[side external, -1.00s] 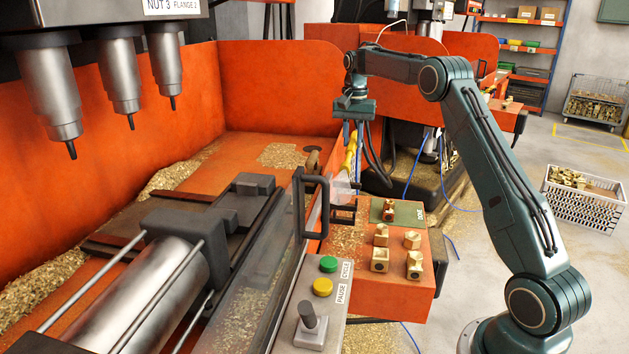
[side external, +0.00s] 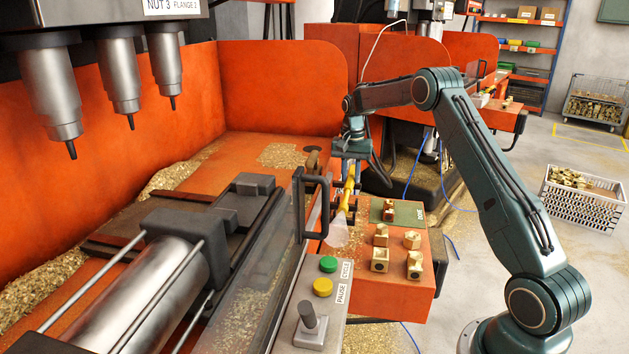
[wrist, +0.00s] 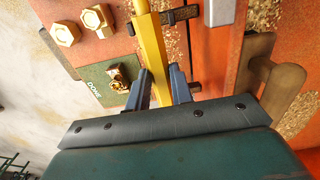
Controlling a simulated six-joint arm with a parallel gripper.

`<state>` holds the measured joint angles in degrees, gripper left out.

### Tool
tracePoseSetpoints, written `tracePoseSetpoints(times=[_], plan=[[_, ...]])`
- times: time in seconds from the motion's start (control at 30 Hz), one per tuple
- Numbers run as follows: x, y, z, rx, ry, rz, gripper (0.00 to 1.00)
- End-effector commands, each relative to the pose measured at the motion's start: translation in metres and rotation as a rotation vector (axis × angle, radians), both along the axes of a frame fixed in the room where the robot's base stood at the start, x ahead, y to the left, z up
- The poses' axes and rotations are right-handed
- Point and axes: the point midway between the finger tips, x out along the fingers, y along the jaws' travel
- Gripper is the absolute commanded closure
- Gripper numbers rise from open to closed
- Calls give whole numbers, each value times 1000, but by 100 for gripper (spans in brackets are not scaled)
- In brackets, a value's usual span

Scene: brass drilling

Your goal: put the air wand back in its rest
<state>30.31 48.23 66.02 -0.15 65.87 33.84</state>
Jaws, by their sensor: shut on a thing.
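The air wand (side external: 348,186) is yellow, with a clear cone-shaped shield (side external: 337,232) at its lower end. My gripper (side external: 352,166) is shut around the wand and holds it tilted, over the inner edge of the orange ledge. In the wrist view the wand (wrist: 152,50) runs between my two blue-grey fingers (wrist: 160,74). A dark bracket that looks like the rest (wrist: 182,14) shows close beside the wand there. In the side view the wand and shield partly cover this bracket. I cannot tell whether the wand touches it.
A green DONE mat (side external: 408,214) holds a brass part, and several brass pieces (side external: 381,258) stand on the ledge (side external: 400,296) nearby. A black door handle (side external: 323,207) stands left of the wand. A wooden-handled object (wrist: 270,82) lies at right in the wrist view.

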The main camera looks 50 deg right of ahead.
Motion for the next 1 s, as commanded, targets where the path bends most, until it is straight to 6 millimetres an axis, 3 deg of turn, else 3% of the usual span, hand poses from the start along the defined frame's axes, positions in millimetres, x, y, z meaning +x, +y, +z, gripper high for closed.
tracePoseSetpoints(times=[0.3, 0.8, 0.83, 0.9, 1.0], plan=[[0, 0, -34, 1, 2, 0, 100], [0, 0, -39, 0, 0, 0, 100], [0, 0, -39, 0, 0, 0, 72], [0, 0, -39, 0, 0, 0, 58], [0, 0, -39, 0, 0, 0, 56]])
